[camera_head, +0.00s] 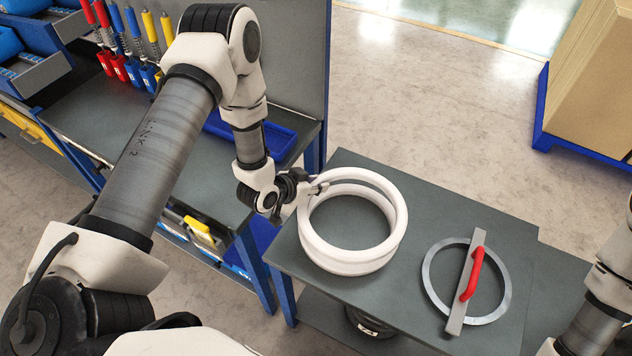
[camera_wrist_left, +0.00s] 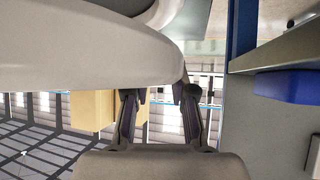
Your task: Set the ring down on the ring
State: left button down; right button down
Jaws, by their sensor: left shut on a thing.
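Two thick white rings are at the left side of the grey table. The upper ring (camera_head: 398,197) is held over the lower ring (camera_head: 346,269), roughly above it and slightly offset. A dark gap shows between their rims at the back; at the front they overlap in the picture, so I cannot tell whether they touch there. My left gripper (camera_head: 321,187) is shut on the upper ring at its back left rim. In the left wrist view a large pale curved surface, seemingly the held ring (camera_wrist_left: 90,62), fills the upper left, beside the fingers (camera_wrist_left: 158,103). My right gripper is out of view.
A flat grey metal ring (camera_head: 431,281) with a bar and red handle (camera_head: 471,275) lies right of the white rings on the table (camera_head: 440,205). A workbench (camera_head: 130,130) with tools and a blue tray (camera_head: 280,137) stands left. Cardboard boxes (camera_head: 595,85) stand at the back right.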

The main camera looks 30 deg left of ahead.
aim_at(315, 200)
pick_arm(q)
jog(key=shift+f+b, duration=1.45)
jog(key=shift+f, duration=0.65)
jog(key=c, duration=0.9)
grip_release()
jog(key=shift+s+r, duration=0.1)
jog(key=s+a+r+p, duration=0.1)
jog(key=s+r+p, duration=0.1)
jog(key=s+r, duration=0.1)
jog(key=s+a+r+p, duration=0.1)
jog(key=s+r+p, duration=0.1)
jog(key=r, duration=0.4)
jog(key=s+a+r+p, duration=0.1)
jog(key=s+r+p, duration=0.1)
jog(key=s+r, duration=0.2)
jog(key=shift+r, duration=0.6)
